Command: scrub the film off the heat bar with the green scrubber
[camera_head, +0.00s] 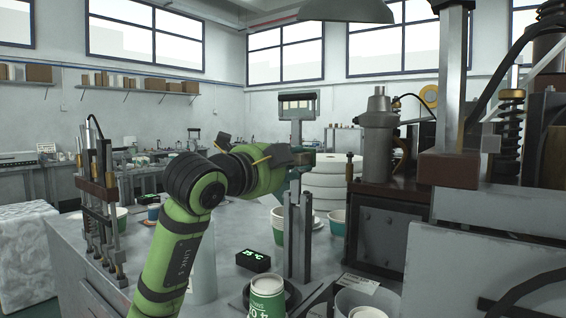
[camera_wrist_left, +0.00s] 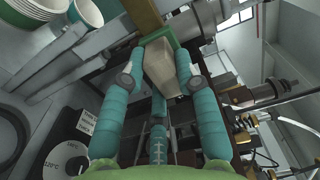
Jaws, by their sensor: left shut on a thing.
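My left gripper (camera_head: 306,158) reaches in over the bench, level with the upper part of the metal posts. In the left wrist view its teal fingers (camera_wrist_left: 160,72) are shut on the scrubber, a pale block (camera_wrist_left: 164,68) with a green pad (camera_wrist_left: 160,37) at its far end. A gold-brown bar (camera_wrist_left: 143,14), apparently the heat bar, lies just beyond the pad. The pad looks close to it or touching; I cannot tell which. Film on the bar cannot be made out. In the head view the scrubber and the bar are mostly hidden or too small to tell. My right gripper is not in view.
Metal posts (camera_head: 298,235) stand below my left gripper. A green cup (camera_head: 267,297) and a black temperature display (camera_head: 250,260) are near them. A stack of white rolls (camera_head: 329,182) stands behind. Heavy machinery (camera_head: 390,235) crowds the right side. A rod stand (camera_head: 103,205) is at left.

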